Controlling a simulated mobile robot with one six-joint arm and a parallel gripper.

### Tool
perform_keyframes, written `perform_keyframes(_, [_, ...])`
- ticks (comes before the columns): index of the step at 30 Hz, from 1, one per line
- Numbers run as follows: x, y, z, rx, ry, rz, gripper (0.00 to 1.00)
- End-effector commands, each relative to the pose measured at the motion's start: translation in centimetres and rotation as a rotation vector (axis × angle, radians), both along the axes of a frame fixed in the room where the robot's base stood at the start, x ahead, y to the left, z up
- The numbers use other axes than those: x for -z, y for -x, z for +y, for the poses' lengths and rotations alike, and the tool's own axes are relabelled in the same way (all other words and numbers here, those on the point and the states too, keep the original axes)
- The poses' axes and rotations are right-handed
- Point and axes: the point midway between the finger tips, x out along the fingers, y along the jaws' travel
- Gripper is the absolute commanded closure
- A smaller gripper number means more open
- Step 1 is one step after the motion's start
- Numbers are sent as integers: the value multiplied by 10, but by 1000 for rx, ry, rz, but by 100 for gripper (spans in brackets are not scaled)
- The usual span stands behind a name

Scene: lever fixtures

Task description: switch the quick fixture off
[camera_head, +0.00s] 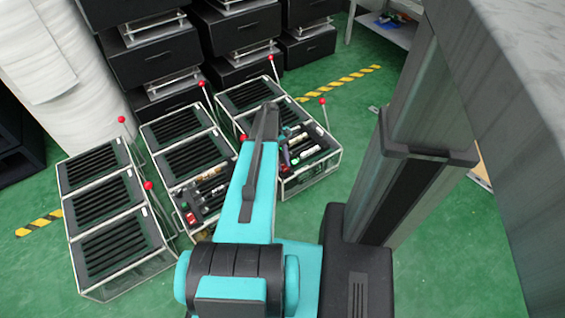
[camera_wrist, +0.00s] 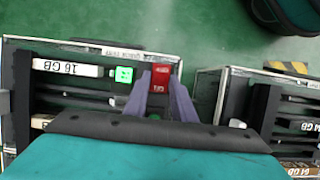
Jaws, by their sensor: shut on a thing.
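In the wrist view my gripper (camera_wrist: 160,88) has its two grey-purple fingers closed about a red piece (camera_wrist: 160,76) with pale lettering, at the edge of a wire-framed black fixture (camera_wrist: 45,42). A lit green square (camera_wrist: 124,75) sits just left of the fingers, and a white bar (camera_wrist: 68,67) marked 16 GB lies farther left. I cannot tell how the red piece joins the fixture. In the head view my arm hides the gripper. Several fixtures there carry thin levers with red ball knobs (camera_head: 148,185).
In the wrist view a second fixture (camera_wrist: 290,83) stands to the right, across a narrow gap. In the head view, black drawers (camera_head: 155,60) stand behind the fixture rows and a white roll (camera_head: 65,75) is at left.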

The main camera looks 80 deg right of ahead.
Motion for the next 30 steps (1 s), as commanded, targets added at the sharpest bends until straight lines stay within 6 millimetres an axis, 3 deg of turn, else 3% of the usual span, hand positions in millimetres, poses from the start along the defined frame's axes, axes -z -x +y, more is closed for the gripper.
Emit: perform_keyframes(30, [-2,11,13,3,329,-304,99])
